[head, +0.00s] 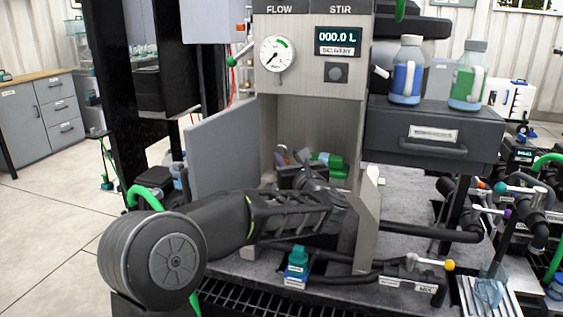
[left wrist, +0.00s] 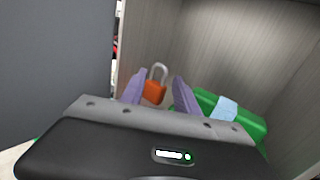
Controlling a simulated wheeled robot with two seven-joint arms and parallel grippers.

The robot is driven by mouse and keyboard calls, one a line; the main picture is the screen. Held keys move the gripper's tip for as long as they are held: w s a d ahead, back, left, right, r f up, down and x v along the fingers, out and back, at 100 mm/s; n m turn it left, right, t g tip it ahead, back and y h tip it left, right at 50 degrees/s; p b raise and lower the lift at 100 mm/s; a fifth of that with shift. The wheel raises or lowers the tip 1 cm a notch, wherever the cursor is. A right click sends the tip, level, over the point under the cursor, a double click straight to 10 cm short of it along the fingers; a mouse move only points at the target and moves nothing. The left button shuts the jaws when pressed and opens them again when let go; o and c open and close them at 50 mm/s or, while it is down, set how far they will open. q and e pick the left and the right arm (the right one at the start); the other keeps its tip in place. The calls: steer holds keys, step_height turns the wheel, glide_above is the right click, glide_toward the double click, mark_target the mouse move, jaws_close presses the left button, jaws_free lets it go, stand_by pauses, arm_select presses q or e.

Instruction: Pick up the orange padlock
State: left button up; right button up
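The orange padlock (left wrist: 154,92) with its grey shackle upright shows in the left wrist view, inside the open grey cabinet. It appears between the two purple fingertips of my left gripper (left wrist: 160,90), with a clear gap on its right side. My left gripper is open, and the padlock seems to lie a little beyond the fingers. In the head view my left arm reaches from the left into the cabinet, with the left gripper (head: 291,156) partly hidden behind its own wrist. I cannot make out the padlock there. My right gripper is not in view.
A green object (left wrist: 248,121) with a pale blue band lies right of the gripper, close to the right finger; green also shows in the head view (head: 328,159). The cabinet's grey door (head: 222,145) stands open at left. Its side walls leave little room.

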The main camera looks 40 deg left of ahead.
arm_select(q)
steer(key=x, duration=0.3)
steer(key=shift+w+a, duration=0.15)
steer(key=shift+a, duration=0.15)
steer(key=shift+c, duration=0.4)
jaws_close()
stand_by(0.4)
